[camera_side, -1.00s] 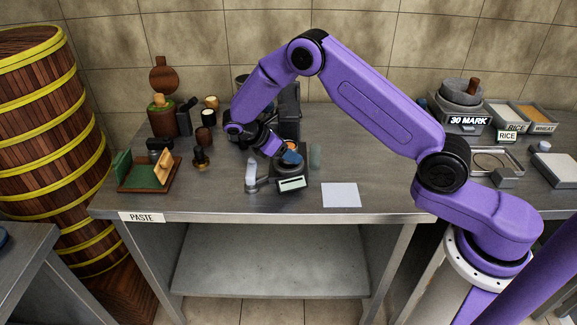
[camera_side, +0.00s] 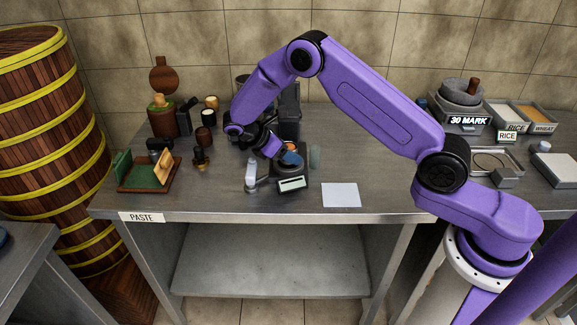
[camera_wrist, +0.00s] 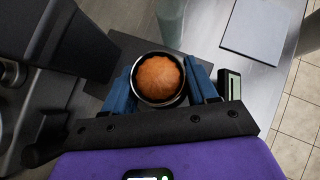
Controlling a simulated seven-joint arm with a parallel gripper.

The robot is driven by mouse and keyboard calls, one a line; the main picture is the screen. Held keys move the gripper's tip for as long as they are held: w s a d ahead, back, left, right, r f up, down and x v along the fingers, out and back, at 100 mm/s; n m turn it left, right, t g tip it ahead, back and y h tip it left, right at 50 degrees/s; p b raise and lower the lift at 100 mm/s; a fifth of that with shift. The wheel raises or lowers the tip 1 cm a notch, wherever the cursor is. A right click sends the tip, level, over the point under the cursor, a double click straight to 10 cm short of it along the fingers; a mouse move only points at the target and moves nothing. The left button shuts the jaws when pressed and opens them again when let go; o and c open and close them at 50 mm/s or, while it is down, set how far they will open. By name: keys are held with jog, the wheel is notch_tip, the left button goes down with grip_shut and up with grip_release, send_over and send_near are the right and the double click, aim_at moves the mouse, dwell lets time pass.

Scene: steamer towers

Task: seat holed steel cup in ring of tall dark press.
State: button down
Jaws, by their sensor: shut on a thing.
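A small round steel cup (camera_wrist: 144,93) with a domed orange-brown filling sits between the blue fingers of my gripper (camera_wrist: 165,88) in the wrist view. My gripper is shut on the cup. Any holes in the cup are hidden. In the side view my gripper (camera_side: 290,157) is low over the dark scale (camera_side: 291,184), with the orange filling just showing. I cannot tell whether the cup touches the scale. The tall dark press (camera_side: 290,105) stands behind my gripper, partly hidden by my arm. Its ring cannot be made out. A tall dark body, likely the press, shows in the wrist view (camera_wrist: 72,42).
A grey-handled tool (camera_side: 252,175) stands left of the scale. A pale sheet (camera_side: 341,195) lies to the right, near the front edge. A green tray (camera_side: 148,172), dark jars (camera_side: 203,137) and a stamp (camera_side: 201,158) are at the left. The table right of the press is mostly clear.

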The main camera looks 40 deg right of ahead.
jog(key=shift+f, duration=0.3)
dwell(0.4)
jog(key=shift+r, duration=0.25)
jog(key=shift+r, duration=0.3)
dwell(0.4)
jog(key=shift+f, duration=0.55)
dwell(1.0)
jog(key=shift+r, duration=0.5)
dwell(0.4)
